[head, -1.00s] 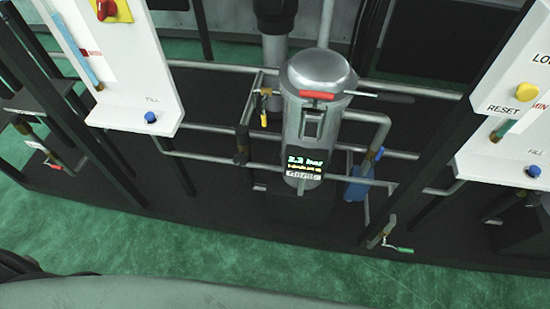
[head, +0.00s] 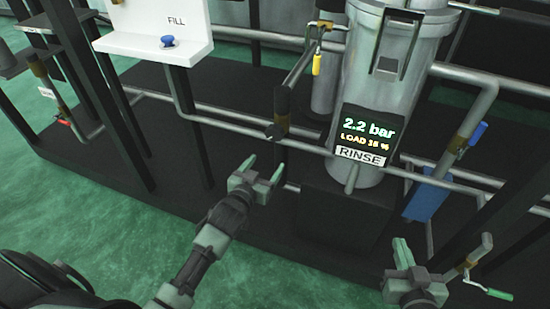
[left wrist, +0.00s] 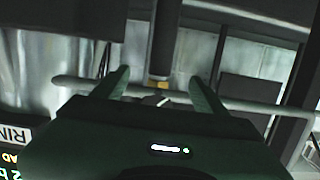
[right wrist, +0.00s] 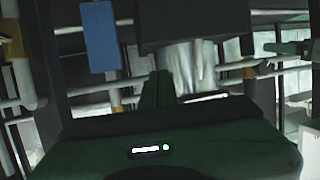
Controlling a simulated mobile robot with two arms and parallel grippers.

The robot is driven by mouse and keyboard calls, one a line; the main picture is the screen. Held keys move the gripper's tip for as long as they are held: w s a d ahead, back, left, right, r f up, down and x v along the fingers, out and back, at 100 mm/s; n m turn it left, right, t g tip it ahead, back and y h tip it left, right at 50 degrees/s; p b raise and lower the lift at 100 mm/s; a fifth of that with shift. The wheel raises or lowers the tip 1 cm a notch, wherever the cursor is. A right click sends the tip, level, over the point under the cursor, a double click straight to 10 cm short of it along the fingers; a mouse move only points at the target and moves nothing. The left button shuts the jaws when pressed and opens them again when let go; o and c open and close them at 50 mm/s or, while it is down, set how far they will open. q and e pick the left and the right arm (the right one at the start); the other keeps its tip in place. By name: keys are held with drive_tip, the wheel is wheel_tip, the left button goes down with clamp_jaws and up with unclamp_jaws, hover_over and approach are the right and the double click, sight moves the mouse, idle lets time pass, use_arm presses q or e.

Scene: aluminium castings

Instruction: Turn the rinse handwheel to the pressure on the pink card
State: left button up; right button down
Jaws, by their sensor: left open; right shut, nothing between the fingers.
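The rinse canister (head: 378,85) stands upright at the right of centre in the head view. Its display (head: 367,131) reads 2.2 bar and LOAD 38 %, above a RINSE label (head: 362,157). A dark upright fitting with a brass band (head: 275,131) sits on the pipe left of it; I cannot tell whether it carries the handwheel. My left gripper (head: 264,169) is open and empty, below that fitting. In the left wrist view a brass-banded fitting (left wrist: 158,84) shows between its fingers. My right gripper (head: 403,253) is shut and empty at the lower right. No pink card is in view.
A yellow-handled valve (head: 317,62) is on the upper pipe. A green-handled crank (head: 487,289) lies close to my right gripper. A white FILL panel (head: 150,35) stands upper left. Pipes and black posts cross the space.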

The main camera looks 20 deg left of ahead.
sight(273, 136)
use_arm(q)
drive_tip(key=r+t+b, duration=0.1)
drive_tip(key=r, duration=0.1)
drive_tip(key=w+r+t+b, duration=0.1)
drive_tip(key=r+b, duration=0.1)
drive_tip(key=r, duration=0.1)
drive_tip(key=shift+w+a+r, duration=0.15)
drive_tip(key=shift+w+r, duration=0.05)
drive_tip(key=shift+r, duration=0.1)
drive_tip(key=w+b, duration=0.2)
drive_tip(key=w, duration=0.4)
drive_tip(key=shift+w, duration=0.8)
use_arm(e)
wheel_tip(273, 136, up, 16)
drive_tip(key=s+a+t+y, duration=0.1)
drive_tip(key=s+t+y, duration=0.1)
drive_tip(key=t, duration=0.6)
drive_tip(key=shift+y, duration=0.4)
drive_tip(key=shift+r, duration=0.1)
use_arm(q)
drive_tip(key=c, duration=1.4)
use_arm(e)
drive_tip(key=shift+a, duration=0.1)
